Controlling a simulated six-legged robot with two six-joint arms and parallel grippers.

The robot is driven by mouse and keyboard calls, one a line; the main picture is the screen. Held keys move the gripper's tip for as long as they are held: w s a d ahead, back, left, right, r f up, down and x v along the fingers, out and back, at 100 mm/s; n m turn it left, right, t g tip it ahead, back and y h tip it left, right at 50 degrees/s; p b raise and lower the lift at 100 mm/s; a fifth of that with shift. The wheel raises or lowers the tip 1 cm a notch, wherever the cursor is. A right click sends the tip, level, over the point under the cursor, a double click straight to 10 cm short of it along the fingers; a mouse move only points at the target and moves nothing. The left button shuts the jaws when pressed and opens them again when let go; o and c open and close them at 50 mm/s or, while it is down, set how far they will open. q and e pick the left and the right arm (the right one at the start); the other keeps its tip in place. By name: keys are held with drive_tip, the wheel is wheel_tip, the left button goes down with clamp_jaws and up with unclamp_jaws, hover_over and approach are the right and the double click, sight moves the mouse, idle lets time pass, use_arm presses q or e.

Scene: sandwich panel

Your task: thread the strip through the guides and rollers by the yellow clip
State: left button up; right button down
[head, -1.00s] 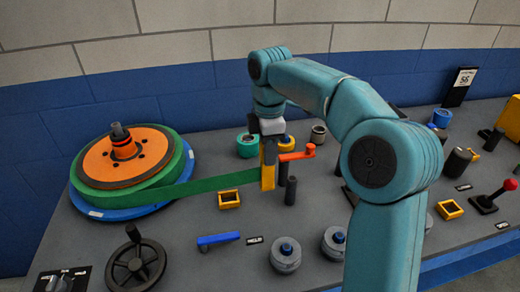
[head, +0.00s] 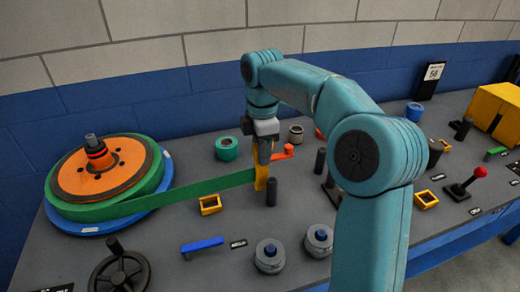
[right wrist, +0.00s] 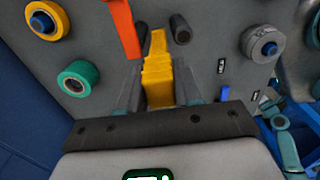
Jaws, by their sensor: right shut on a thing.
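The green strip (head: 205,192) runs from the reel (head: 103,168) at the left of the head view to the yellow clip (head: 261,180). My right gripper (head: 263,152) is shut on the clip, pointing down. In the right wrist view the clip (right wrist: 158,75) sits between both fingers, and the strip does not show. The clip is just left of a dark upright post (head: 271,191), close to it; contact cannot be told. Yellow square frames (head: 210,204) and grey rollers (head: 270,256) stand on the panel (head: 170,222). My left gripper is not in view.
An orange lever (head: 283,153) is just right of the clip; another dark post (head: 320,160) stands beyond it. A teal roller (head: 227,148) is behind the strip. A blue handle (head: 202,245) and handwheel (head: 120,272) lie in front. My arm hides part of the panel's middle.

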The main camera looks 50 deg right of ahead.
drive_tip(key=s+d+p, duration=0.1)
drive_tip(key=s+d, duration=0.3)
drive_tip(key=d, duration=0.3)
drive_tip(key=shift+s+d+p, duration=0.25)
drive_tip(key=shift+s+p, duration=0.05)
drive_tip(key=shift+p, duration=0.05)
idle(0.4)
drive_tip(key=s+d+p, duration=0.4)
drive_tip(key=d, duration=0.3)
drive_tip(key=shift+s+d, duration=0.35)
idle(0.8)
drive_tip(key=s+d+p, duration=0.4)
drive_tip(key=d+p, duration=0.2)
drive_tip(key=d, duration=0.1)
drive_tip(key=shift+s+d, duration=0.35)
drive_tip(key=shift+s, duration=0.05)
idle(0.6)
